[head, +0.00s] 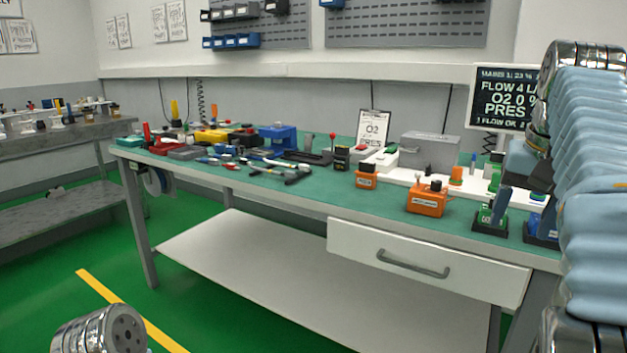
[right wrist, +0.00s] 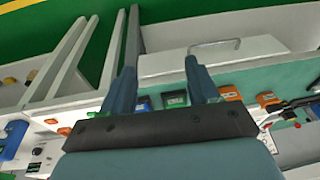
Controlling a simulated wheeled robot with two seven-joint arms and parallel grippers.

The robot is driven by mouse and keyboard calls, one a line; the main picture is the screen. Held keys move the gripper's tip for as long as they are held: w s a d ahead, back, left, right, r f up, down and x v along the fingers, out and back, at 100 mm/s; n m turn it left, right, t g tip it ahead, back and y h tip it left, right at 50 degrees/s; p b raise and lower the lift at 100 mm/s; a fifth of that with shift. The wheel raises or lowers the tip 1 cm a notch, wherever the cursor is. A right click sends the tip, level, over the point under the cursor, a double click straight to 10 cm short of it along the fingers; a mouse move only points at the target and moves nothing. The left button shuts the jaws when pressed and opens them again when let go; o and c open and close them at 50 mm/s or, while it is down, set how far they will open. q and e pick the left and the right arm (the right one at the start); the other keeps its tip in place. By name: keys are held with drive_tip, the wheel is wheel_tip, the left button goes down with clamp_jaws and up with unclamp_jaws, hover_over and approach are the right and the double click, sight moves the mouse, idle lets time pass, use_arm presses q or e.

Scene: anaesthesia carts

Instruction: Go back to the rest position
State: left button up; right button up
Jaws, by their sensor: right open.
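My right gripper (head: 525,207) shows at the right of the head view, in front of the right end of the green-topped workbench (head: 300,188). It is open, with its two fingers apart. In the right wrist view, the two blue-grey fingers (right wrist: 158,72) stand apart with nothing held between them. Small green and orange devices on the bench show beyond the fingers. I cannot tell how far the fingertips are from the bench top. My left gripper is not in view; only a metal part of my left arm shows at the bottom left.
Orange boxes (head: 427,200) stand near the bench's front edge, above a white drawer (head: 430,257). A grey box (head: 430,150) and a black display (head: 497,97) are behind. Tools (head: 275,168) lie further left. The green floor (head: 60,270) at left is clear.

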drive_tip(key=w+d+f+m+t+y, duration=0.1)
drive_tip(key=w+d+f+t+y, duration=0.25)
drive_tip(key=d+f, duration=0.85)
drive_tip(key=w+a+f+y, duration=0.1)
drive_tip(key=w+a+f, duration=0.2)
drive_tip(key=f, duration=0.8)
drive_tip(key=w+a+f, duration=0.2)
drive_tip(key=f, duration=0.9)
drive_tip(key=s+a+f+n+g+y, duration=0.1)
drive_tip(key=s+a+f, duration=0.1)
drive_tip(key=a+f, duration=0.7)
drive_tip(key=s+a+f+n+g, duration=0.1)
drive_tip(key=s+a+f+g, duration=0.15)
drive_tip(key=a+f, duration=0.65)
drive_tip(key=s+a+f+n+g, duration=0.1)
drive_tip(key=s+a+f, duration=0.3)
drive_tip(key=s, duration=0.5)
drive_tip(key=s+a+f+n+g, duration=0.1)
drive_tip(key=s+a+f+n, duration=0.1)
drive_tip(key=s+a+f, duration=0.3)
drive_tip(key=s+f+h, duration=0.1)
drive_tip(key=s+f, duration=0.2)
drive_tip(key=shift+s, duration=0.4)
drive_tip(key=shift+a, duration=0.1)
